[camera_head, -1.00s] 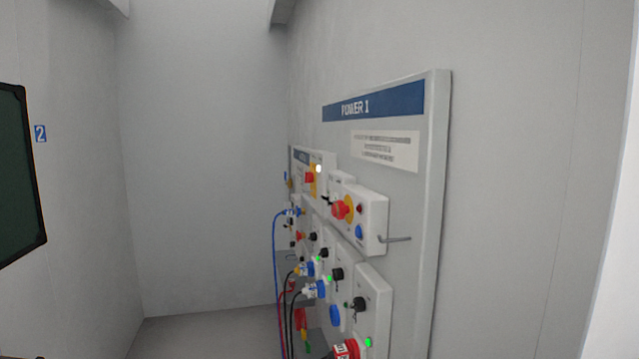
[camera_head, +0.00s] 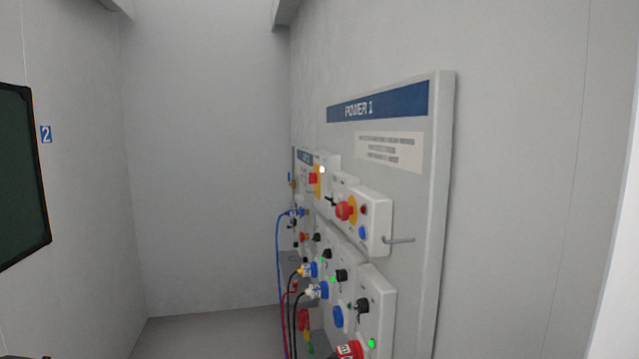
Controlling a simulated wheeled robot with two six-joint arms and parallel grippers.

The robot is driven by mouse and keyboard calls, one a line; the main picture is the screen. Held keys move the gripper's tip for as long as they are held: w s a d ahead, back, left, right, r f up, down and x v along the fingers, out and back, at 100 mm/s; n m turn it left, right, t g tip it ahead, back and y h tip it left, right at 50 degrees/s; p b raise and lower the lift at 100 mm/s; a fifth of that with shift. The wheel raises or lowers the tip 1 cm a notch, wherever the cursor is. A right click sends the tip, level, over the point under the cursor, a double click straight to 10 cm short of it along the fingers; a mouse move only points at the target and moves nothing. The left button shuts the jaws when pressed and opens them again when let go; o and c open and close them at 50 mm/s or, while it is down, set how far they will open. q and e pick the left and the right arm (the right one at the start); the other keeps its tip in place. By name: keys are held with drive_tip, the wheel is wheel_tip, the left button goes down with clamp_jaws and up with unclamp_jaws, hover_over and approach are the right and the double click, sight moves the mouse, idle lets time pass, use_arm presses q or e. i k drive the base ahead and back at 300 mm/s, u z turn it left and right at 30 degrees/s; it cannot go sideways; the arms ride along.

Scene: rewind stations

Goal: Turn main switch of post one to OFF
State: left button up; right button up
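The panel headed POWER 1 (camera_head: 432,190) stands on the right wall, seen at a steep angle. A red and yellow switch (camera_head: 315,180) sits on a box at its far upper part, beside a bright white light. Its handle position is too small to read. Nearer, a red knob on a yellow disc (camera_head: 346,210) sits on a grey box with a blue button (camera_head: 362,232). I cannot tell which of these is the main switch.
Black knobs, blue sockets (camera_head: 337,316) and green lights fill the lower panel. A metal hook (camera_head: 400,240) sticks out near its right edge. Blue, red and black cables (camera_head: 278,260) hang at its left. A dark screen (camera_head: 20,180) is at far left. The floor between is clear.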

sight(313, 177)
drive_tip(key=u, duration=0.2)
drive_tip(key=i, duration=0.35)
drive_tip(key=u, duration=0.7)
drive_tip(key=i, duration=0.7)
drive_tip(key=u, duration=0.25)
